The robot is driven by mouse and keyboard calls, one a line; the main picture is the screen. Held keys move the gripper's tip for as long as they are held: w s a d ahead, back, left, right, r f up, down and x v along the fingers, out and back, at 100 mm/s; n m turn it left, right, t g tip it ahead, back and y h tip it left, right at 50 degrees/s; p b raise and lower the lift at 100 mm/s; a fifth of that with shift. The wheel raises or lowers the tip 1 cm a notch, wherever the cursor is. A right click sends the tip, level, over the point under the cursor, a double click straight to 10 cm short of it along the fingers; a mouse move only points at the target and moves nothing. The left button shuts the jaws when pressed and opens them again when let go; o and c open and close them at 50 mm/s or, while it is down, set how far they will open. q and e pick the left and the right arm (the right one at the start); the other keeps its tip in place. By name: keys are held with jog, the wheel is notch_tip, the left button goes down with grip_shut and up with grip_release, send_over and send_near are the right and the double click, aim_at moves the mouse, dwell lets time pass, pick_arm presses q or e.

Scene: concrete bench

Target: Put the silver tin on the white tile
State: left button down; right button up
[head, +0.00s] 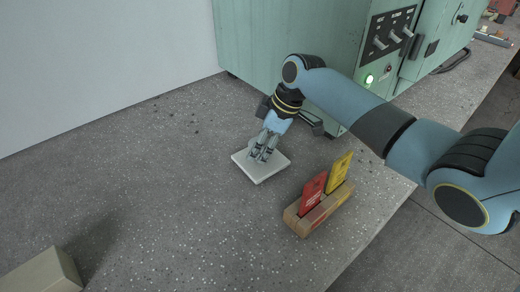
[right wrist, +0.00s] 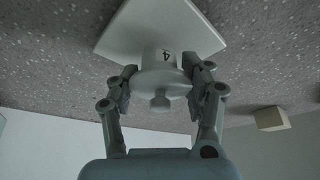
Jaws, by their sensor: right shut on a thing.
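The white tile (head: 247,171) lies on the speckled bench in front of the green cabinet; it also shows in the right wrist view (right wrist: 125,33). My right gripper (head: 264,151) is over the tile, pointing down. In the right wrist view my right gripper (right wrist: 160,92) is shut on a pale grey, round thing with a knob, which I take for the silver tin (right wrist: 158,80). A dark "4" shows just by it. The tin is at the tile, but I cannot tell whether it touches it. In the head view the fingers largely hide the tin. My left gripper is out of view.
A wooden holder (head: 320,215) with a red card (head: 312,191) and a yellow card (head: 340,172) stands close to the right of the tile. The green cabinet (head: 290,40) is behind. A beige block (head: 45,273) sits at the near left. The bench left of the tile is clear.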

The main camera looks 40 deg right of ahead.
jog(key=shift+f, duration=0.5)
jog(key=o, duration=1.2)
jog(key=p+v, duration=0.2)
jog(key=v, duration=1)
jog(key=shift+r, duration=0.1)
